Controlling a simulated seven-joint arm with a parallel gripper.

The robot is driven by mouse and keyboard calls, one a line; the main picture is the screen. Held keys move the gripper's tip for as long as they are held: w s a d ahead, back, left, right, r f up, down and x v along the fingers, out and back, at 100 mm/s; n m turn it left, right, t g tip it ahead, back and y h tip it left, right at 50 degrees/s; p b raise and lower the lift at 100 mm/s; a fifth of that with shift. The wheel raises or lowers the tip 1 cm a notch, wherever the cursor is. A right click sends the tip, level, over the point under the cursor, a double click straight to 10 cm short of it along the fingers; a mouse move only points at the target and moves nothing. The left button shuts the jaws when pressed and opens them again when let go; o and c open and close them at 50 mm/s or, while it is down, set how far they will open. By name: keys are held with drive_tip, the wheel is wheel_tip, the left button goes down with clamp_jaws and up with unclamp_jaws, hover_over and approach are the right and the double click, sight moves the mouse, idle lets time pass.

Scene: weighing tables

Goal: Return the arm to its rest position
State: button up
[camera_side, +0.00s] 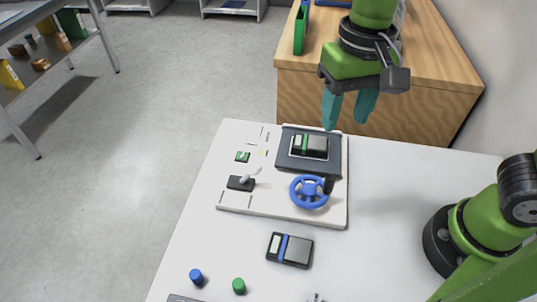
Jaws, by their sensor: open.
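My gripper (349,107) is at the upper right of the side view, pointing down with its two teal fingers apart and nothing between them. It hangs above the far edge of the white table (390,200), close to the wooden cabinet in the picture. Below and to its left is a white board (272,207) with a dark grey unit (285,160), on which a black and green block (309,145) rests. The fingers look clear of the board and the block.
The board also carries a blue wheel (309,191), a lever (241,183) and a small green piece (242,157). A black device with a blue stripe (290,250), a blue cylinder (196,276) and a green cylinder (239,286) are nearer. A wooden cabinet (440,80) stands behind.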

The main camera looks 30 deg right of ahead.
drive_tip(key=s+d+t+y, duration=0.1)
drive_tip(key=d+t, duration=0.6)
drive_tip(key=d, duration=0.7)
drive_tip(key=shift+s+r+m+y, duration=0.15)
drive_tip(key=shift+s+m+y, duration=0.25)
drive_tip(key=shift+y, duration=0.1)
drive_tip(key=shift+c, duration=0.3)
